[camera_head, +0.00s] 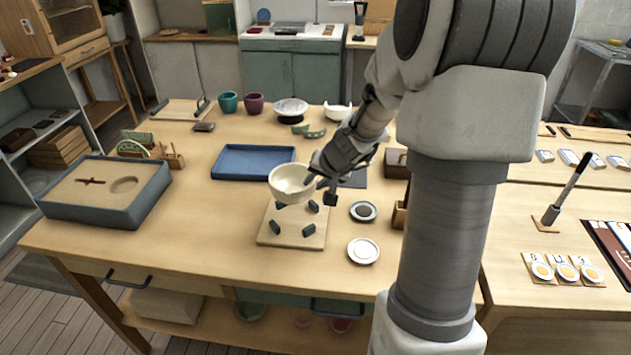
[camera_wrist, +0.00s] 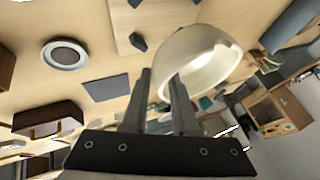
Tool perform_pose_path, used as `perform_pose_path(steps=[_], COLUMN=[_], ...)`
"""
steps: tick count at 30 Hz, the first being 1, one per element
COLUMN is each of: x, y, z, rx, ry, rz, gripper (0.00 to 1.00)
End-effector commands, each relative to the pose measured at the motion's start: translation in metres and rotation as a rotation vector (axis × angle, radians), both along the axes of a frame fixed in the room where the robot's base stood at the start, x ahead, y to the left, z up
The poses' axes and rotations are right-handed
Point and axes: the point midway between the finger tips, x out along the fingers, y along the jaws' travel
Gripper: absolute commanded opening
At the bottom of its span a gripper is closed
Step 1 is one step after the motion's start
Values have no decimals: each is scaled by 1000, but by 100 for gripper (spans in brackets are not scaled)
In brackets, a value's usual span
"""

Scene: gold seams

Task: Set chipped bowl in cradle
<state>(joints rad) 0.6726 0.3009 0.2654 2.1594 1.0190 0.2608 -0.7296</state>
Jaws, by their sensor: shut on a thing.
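A white bowl (camera_head: 291,183) is held in the air above the cradle, a pale wooden board (camera_head: 268,236) with several dark pegs standing on it. My gripper (camera_head: 318,183) is shut on the bowl's right rim. In the wrist view the bowl (camera_wrist: 205,58) sits at the ends of my gripper's fingers (camera_wrist: 160,88), its opening turned towards the camera's lower right. The cradle board (camera_wrist: 125,28) shows partly behind it, with a dark peg (camera_wrist: 138,42). The bowl hides part of the board and its far pegs. I cannot make out the chip in the rim.
A blue tray (camera_head: 228,163) lies behind the cradle. A white dish (camera_head: 363,251) and a dark-centred dish (camera_head: 364,211) stand to its right. A grey box with a sand-coloured inside (camera_head: 75,210) is at left. The table's front left is clear.

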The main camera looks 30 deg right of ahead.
Motion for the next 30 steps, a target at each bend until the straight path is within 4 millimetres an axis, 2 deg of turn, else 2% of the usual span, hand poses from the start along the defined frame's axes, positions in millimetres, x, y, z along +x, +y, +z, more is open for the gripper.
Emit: perform_pose_path(steps=[18,30], x=[0,0], y=[0,0], z=[-40,-44], rx=[0,0], ry=[-1,-1], rz=[0,0], gripper=[0,0])
